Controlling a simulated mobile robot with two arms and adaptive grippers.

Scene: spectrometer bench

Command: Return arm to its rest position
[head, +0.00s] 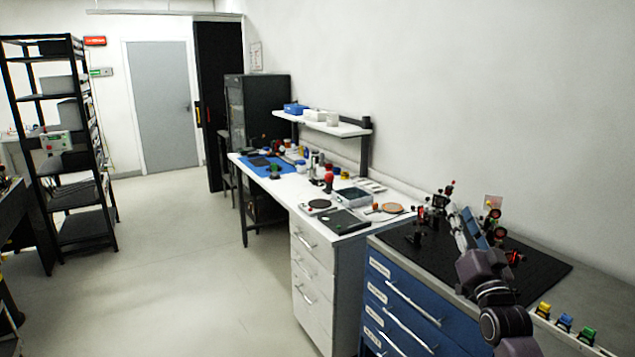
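My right arm (487,285) comes in from the bottom right and reaches over the blue drawer cabinet. My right gripper (468,230) is at its far end, above the black optical breadboard (535,271), among small mounted optics. The gripper is small and blends with the parts around it, so its fingers and anything between them cannot be made out. Red and black optic mounts (494,212) stand just beyond and to the right of the gripper. Whether it touches them cannot be told. My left gripper is not in view.
Small yellow, blue and green items (564,322) sit along the bench's right front edge. A white bench (300,196) farther back holds a scale, trays and bottles under a shelf (330,126). A black rack (75,200) stands left. The floor (190,260) between is clear.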

